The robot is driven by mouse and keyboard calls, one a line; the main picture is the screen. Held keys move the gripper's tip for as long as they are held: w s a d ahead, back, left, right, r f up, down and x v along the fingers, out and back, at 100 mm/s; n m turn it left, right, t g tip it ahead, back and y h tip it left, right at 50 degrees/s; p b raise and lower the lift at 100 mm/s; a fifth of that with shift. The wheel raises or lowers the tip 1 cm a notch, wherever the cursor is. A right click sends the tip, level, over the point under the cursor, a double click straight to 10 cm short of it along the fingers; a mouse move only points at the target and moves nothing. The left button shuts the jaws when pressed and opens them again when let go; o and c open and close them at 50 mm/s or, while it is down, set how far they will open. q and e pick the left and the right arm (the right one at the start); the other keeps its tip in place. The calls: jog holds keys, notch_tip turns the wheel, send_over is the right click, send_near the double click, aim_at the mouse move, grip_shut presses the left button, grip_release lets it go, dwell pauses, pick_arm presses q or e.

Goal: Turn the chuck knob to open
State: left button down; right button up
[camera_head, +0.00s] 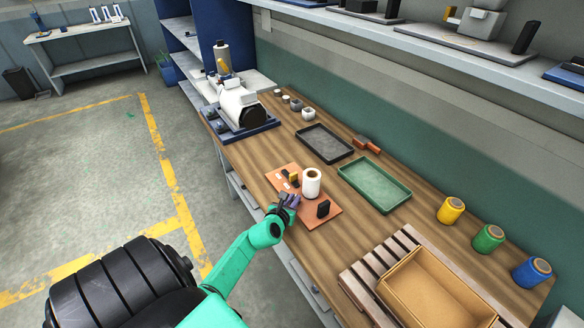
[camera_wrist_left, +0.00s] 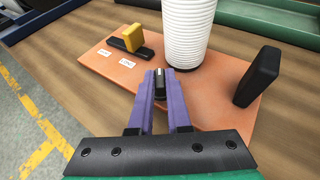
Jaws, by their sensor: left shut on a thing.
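An orange board (camera_head: 325,219) lies on the wooden bench and carries a white ribbed roll (camera_head: 312,182), which also stands upright in the wrist view (camera_wrist_left: 190,35). My left gripper (camera_head: 292,199) is over the board's near edge, in front of the roll. In the wrist view its purple fingers (camera_wrist_left: 159,84) are shut on a small dark knob-like piece with a pale top, mostly hidden between the tips. I cannot tell for sure that this is the chuck knob. A yellow block (camera_wrist_left: 133,37) on a black bar, with two white labels, is left of the fingers. A black upright block (camera_wrist_left: 258,77) is right.
Behind the board are a black tray (camera_head: 325,158) and a green tray (camera_head: 404,189). A white machine (camera_head: 238,107) stands at the bench's far left end. A cardboard box (camera_head: 432,290) on a slatted pallet and three coloured spools are at the right.

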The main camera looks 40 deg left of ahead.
pick_arm(q)
jog(key=shift+w+d+r+n+g+y+p, duration=0.1)
jog(key=shift+d+r+n+g+y+p, duration=0.1)
jog(key=shift+n+y+p, duration=0.35)
jog(key=shift+w+d+r+n+g+y+p, duration=0.1)
jog(key=shift+r+n+g+y+p, duration=0.1)
jog(key=shift+n+y+p, duration=0.3)
jog(key=shift+f+n+g+y+p, duration=0.3)
jog(key=shift+n+g+y+p, duration=0.15)
jog(key=shift+n+y, duration=0.3)
jog(key=shift+w+f+n+g+y+b, duration=0.15)
jog(key=shift+n+g+y+b, duration=0.1)
jog(key=shift+n+g+y, duration=0.3)
jog(key=shift+s+f+n+g+y+b, duration=0.1)
jog(key=shift+n+g+y+b, duration=0.1)
jog(key=shift+n+g+y, duration=0.35)
jog(key=shift+w+r+n+g+y+b, duration=0.1)
jog(key=shift+n+g+y+b, duration=0.5)
jog(key=shift+n, duration=0.3)
pick_arm(e)
jog(key=shift+r, duration=1.6)
jog(key=shift+a, duration=0.1)
pick_arm(q)
jog(key=c, duration=0.9)
grip_release()
jog(key=shift+o, duration=0.2)
pick_arm(e)
jog(key=shift+s, duration=0.1)
